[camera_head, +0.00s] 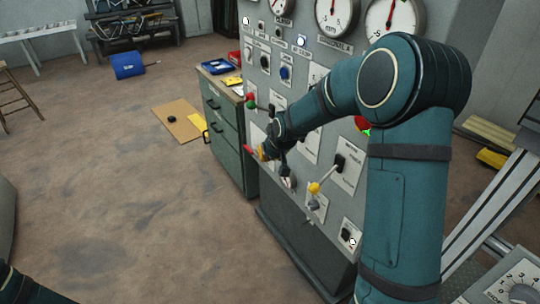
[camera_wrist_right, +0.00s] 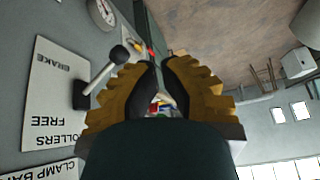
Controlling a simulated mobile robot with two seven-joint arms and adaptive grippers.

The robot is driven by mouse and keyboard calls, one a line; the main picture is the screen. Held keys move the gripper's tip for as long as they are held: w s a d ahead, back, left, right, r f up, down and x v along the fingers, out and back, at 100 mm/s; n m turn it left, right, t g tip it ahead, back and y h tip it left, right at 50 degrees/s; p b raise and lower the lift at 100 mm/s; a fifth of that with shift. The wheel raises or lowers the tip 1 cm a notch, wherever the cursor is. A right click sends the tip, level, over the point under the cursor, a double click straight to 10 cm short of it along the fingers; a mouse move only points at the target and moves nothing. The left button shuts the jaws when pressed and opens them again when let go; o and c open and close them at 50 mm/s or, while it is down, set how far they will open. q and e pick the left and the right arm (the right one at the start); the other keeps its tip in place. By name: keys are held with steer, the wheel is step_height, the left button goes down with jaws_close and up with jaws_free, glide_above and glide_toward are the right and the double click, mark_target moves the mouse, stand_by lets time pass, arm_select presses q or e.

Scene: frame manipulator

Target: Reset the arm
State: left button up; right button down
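My right arm (camera_head: 405,170) is teal and reaches from the right across the front of the control panel. Its gripper (camera_head: 264,154) is small in the head view, near the panel's levers and partly hidden by the wrist. In the right wrist view the gripper's yellow ribbed fingers (camera_wrist_right: 162,62) stand with a narrow gap between their dark inner pads, and no held object shows.
The grey control panel (camera_head: 270,205) carries gauges, buttons and levers, including a yellow-knobbed lever (camera_head: 315,188). A green drawer cabinet (camera_head: 228,135) stands behind it. A cardboard sheet (camera_head: 180,121), a blue box (camera_head: 127,65) and a stool (camera_head: 12,95) are on the floor. The left floor is mostly clear.

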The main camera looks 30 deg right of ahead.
stand_by(0.3)
steer(key=s+a+f+g+y, duration=0.3)
steer(key=s+a+f, duration=1.35)
steer(key=f, duration=0.35)
steer(key=s+a+f+g, duration=0.1)
steer(key=s+a+f, duration=0.1)
steer(key=s+a, duration=0.3)
steer(key=s, duration=0.3)
steer(key=shift+s+a+f+g+y, duration=0.3)
steer(key=shift+a+f+g+y, duration=0.1)
